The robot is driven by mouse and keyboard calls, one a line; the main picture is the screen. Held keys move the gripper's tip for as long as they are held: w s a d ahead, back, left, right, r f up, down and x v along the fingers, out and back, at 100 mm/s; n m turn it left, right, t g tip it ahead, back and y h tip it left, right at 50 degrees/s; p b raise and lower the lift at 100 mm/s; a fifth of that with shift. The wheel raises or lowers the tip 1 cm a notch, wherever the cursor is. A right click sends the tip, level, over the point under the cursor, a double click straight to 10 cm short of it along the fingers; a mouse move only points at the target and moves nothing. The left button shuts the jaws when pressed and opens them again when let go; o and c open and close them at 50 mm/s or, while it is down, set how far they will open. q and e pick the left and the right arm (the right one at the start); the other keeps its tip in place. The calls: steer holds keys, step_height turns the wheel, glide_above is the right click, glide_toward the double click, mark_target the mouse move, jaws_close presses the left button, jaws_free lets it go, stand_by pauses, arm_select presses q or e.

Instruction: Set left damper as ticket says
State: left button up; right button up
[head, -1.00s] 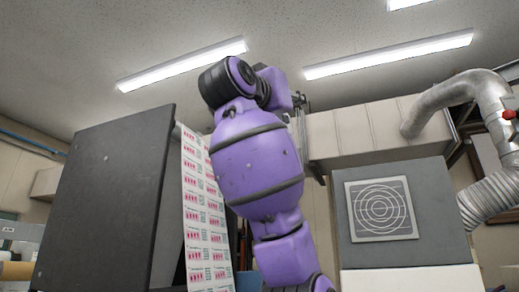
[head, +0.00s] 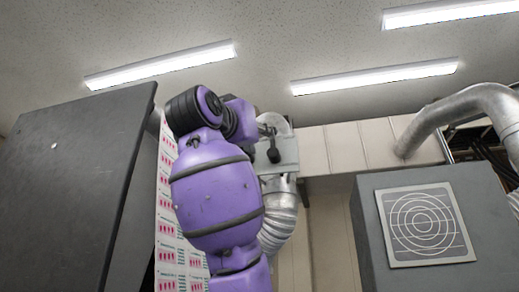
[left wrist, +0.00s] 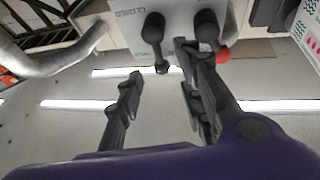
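A grey damper panel (head: 285,152) stands behind my left arm in the head view, with dark parts in front that I cannot tell apart as handles or gripper. In the left wrist view the panel (left wrist: 180,20) is at the top, with two black knobbed levers, a left one (left wrist: 153,27) and a right one (left wrist: 207,25). A red part (left wrist: 222,57) shows beside the right finger. No readable ticket shows. My right gripper is out of view.
A ribbed duct (head: 280,218) runs below the panel. A silver duct (head: 465,108) bends at the right, above a grey cabinet with a round vent grille (head: 425,224). A dark board (head: 70,190) and a printed label web (head: 168,235) stand left of my arm.

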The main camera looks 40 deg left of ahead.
mark_target(273, 144)
arm_select(q)
steer(key=x, duration=0.7)
steer(key=shift+w+r, duration=0.25)
steer(key=shift+w, duration=0.05)
steer(key=shift+f, duration=0.1)
jaws_close()
steer(key=shift+w, duration=0.1)
